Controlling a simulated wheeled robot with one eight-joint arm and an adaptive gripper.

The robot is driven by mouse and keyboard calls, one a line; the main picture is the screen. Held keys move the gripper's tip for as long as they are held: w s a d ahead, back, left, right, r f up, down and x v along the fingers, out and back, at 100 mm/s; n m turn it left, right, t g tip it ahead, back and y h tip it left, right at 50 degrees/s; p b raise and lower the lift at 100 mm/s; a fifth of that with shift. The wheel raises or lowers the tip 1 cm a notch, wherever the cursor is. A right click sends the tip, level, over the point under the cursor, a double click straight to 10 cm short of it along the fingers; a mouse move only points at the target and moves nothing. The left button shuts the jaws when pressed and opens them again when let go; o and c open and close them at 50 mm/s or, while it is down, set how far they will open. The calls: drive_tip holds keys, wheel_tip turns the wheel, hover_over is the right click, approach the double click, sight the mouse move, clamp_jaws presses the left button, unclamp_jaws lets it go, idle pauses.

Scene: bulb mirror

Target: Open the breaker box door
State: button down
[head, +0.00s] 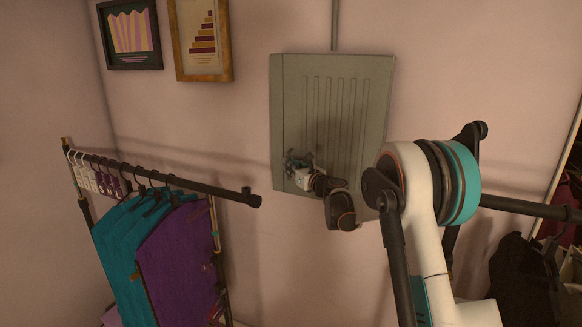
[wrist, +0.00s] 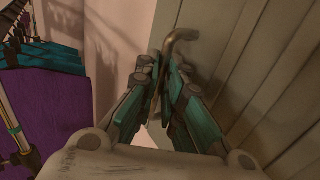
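The breaker box (head: 345,110) is a grey-green metal box on the wall, with a ribbed door front. I cannot tell whether its door stands slightly ajar. In the wrist view, the ribbed door (wrist: 255,70) fills the right side. A bent bronze handle (wrist: 183,36) is near its left edge. My gripper (head: 298,162) is at the lower left of the box in the head view. In the wrist view my gripper (wrist: 162,78) has its two teal-and-grey fingers close together on both sides of the handle's lower part, which the fingers partly hide.
A clothes rack (head: 190,183) with teal and purple garments (head: 180,265) stands left of the box, its rail end close to it. Two framed pictures (head: 131,34) hang at upper left. Dark items (head: 525,275) are at lower right. Wall below the box is bare.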

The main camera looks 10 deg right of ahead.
drive_tip(key=s+d+n+g+y+b, duration=0.1)
drive_tip(key=s+n+g+y, duration=0.3)
drive_tip(key=s, duration=1.1)
drive_tip(key=s+d+n+g+y+b, duration=0.2)
drive_tip(key=s+n+g+y+b, duration=0.1)
drive_tip(key=s, duration=1.3)
drive_tip(key=shift+s+n+g+y+b, duration=0.25)
drive_tip(key=shift+n+g+y+b, duration=0.2)
drive_tip(key=shift+y+b, duration=0.5)
drive_tip(key=shift+d+r, duration=0.1)
drive_tip(key=shift+d, duration=0.05)
drive_tip(key=c, duration=2)
unclamp_jaws()
drive_tip(key=shift+d, duration=0.1)
drive_tip(key=shift+y, duration=0.25)
